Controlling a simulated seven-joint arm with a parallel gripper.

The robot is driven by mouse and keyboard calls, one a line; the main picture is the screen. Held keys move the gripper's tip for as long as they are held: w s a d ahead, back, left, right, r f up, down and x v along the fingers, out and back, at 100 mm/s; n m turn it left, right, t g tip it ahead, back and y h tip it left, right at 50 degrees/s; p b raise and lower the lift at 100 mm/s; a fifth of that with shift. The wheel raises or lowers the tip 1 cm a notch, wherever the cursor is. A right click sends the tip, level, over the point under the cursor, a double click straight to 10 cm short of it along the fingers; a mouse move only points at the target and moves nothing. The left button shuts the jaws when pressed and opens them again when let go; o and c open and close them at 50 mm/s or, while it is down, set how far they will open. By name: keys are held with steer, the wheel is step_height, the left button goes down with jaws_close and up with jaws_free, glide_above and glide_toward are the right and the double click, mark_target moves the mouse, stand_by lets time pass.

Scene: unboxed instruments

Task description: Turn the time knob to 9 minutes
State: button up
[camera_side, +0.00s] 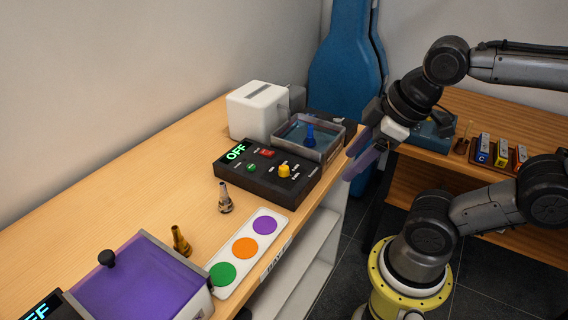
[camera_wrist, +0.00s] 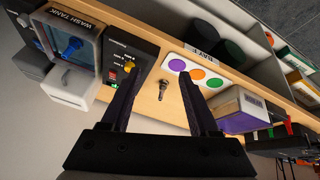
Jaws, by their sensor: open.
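The time knob is probably the yellow knob (camera_side: 284,171) on the right part of the black control box (camera_side: 262,193); its setting is too small to read. The box has a green "OFF" display (camera_side: 236,152), a red switch (camera_side: 267,153) and a green button (camera_side: 251,167). My gripper (camera_side: 356,164) is open and empty, in the air to the right of the box. In the wrist view my gripper's fingers (camera_wrist: 161,82) are spread apart with the bench beneath.
A clear tank with a blue-knobbed lid (camera_side: 309,136) stands behind the box, beside a white device (camera_side: 258,110). Metal (camera_side: 225,199) and brass (camera_side: 181,242) mouthpieces stand in front.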

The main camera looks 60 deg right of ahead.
steer(key=w+r+n+g, duration=0.1)
steer(key=w+r+n, duration=0.3)
steer(key=n, duration=0.3)
steer(key=n+g, duration=0.4)
steer(key=n, duration=0.3)
glide_above(284, 167)
step_height(284, 167, down, 3)
step_height(284, 167, down, 13)
jaws_close()
